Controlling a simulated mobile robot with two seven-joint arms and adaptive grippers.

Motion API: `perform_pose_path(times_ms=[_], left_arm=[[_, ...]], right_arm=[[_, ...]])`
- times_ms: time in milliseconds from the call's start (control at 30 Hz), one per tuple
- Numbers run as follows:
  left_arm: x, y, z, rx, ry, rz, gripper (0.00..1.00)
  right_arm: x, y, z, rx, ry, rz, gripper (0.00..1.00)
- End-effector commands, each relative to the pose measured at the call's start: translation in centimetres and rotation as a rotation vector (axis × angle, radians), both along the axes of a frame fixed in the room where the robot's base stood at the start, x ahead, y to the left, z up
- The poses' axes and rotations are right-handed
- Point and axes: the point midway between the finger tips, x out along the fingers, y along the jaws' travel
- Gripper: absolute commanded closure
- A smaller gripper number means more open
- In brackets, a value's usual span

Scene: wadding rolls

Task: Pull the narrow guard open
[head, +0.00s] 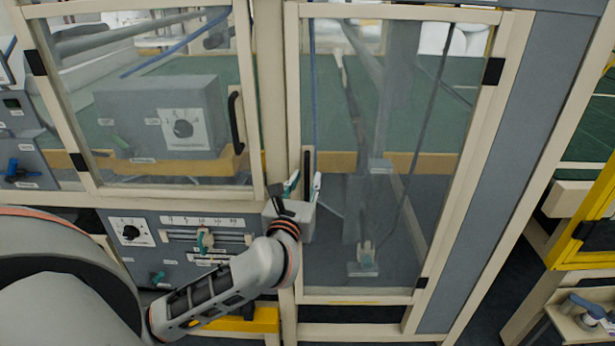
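The narrow guard (400,190) is the tall clear-paned door with a cream frame right of centre in the head view. It looks shut in its surround, with black hinges along its right side. Its black upright handle (307,163) is on the left stile. My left gripper (304,181) is at the lower part of this handle, its fingertips spread to either side of it. The fingers look open; whether they touch the handle cannot be told. The handle's lower end is hidden by the gripper. My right gripper is not in view.
A wider guard (247,80) with its own black handle (236,122) is on the left. Below it is a grey control panel (150,232) with knobs and levers. A yellow-framed guard (590,215) stands at the far right, above a small tray (575,318). Dark floor shows between.

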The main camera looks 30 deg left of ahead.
Motion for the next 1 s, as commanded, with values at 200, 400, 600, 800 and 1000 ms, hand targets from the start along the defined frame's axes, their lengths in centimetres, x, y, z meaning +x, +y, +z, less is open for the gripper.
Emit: perform_pose_path(times_ms=[200, 400, 600, 800, 1000], left_arm=[[1.5, 0.6, 0.0, 0.001, 0.001, 0.001, 0.73], [1.6, 0.6, -0.1, 0.001, 0.001, 0.0, 0.73], [1.6, 0.6, -0.1, 0.001, 0.001, 0.0, 1.0], [1.6, 0.6, -0.1, 0.001, 0.001, 0.0, 1.0], [1.6, -0.3, -0.1, -0.004, 0.001, 0.01, 1.0]], right_arm=[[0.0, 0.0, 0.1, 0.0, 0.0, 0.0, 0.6], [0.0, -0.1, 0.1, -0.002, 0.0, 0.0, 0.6], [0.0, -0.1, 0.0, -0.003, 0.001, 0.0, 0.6], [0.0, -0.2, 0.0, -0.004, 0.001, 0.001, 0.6], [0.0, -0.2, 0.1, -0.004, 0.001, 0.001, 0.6]])
